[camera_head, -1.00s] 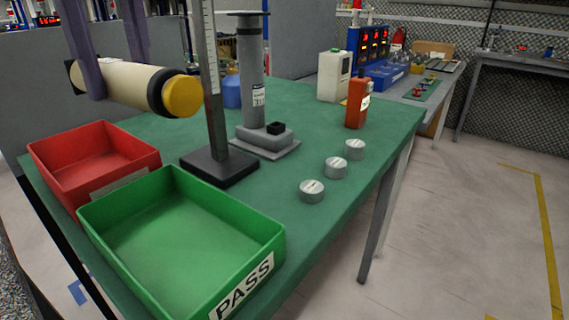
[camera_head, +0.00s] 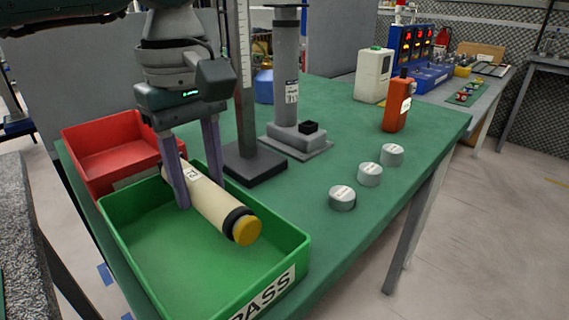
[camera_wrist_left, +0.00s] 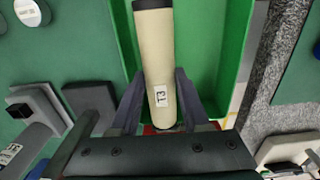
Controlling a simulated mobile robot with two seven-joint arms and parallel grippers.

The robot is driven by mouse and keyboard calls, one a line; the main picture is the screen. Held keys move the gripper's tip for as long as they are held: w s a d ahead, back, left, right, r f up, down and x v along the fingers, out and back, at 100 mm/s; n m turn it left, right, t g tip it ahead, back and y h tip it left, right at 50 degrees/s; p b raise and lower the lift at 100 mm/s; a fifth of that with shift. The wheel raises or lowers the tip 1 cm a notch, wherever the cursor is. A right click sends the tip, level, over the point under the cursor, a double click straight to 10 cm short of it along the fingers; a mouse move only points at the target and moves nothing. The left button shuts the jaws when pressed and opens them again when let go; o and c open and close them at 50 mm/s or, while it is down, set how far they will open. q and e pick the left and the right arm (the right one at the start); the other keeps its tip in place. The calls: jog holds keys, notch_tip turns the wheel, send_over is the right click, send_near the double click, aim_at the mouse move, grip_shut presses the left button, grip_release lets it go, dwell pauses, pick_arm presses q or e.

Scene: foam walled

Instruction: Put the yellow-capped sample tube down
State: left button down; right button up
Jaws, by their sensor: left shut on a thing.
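The sample tube (camera_head: 206,199) is cream with a black band and a yellow cap (camera_head: 246,230). My left gripper (camera_head: 200,194) is shut on it, one finger on each side. The tube lies tilted over the green PASS tray (camera_head: 288,236), its cap end toward the front right. I cannot tell whether it touches the tray. In the left wrist view the tube (camera_wrist_left: 158,60) runs between the fingers (camera_wrist_left: 155,95), with a small label on it and the green tray (camera_wrist_left: 205,40) behind. My right gripper is not in view.
A red tray (camera_head: 103,150) stands behind the green one. A ruler stand (camera_head: 246,110) and a grey column device (camera_head: 286,80) stand close behind the tube. Several grey discs (camera_head: 342,197) and an orange handheld device (camera_head: 397,104) are to the right. Green table shows bare between them.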

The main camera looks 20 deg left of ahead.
aim_at(204, 205)
pick_arm(q)
notch_tip(204, 205, down, 4)
jog(key=shift+f, duration=0.1)
jog(key=shift+f+b, duration=0.2)
jog(key=shift+b, duration=0.2)
jog(key=c, duration=0.7)
grip_release()
jog(key=shift+r, duration=0.1)
jog(key=shift+o, duration=0.2)
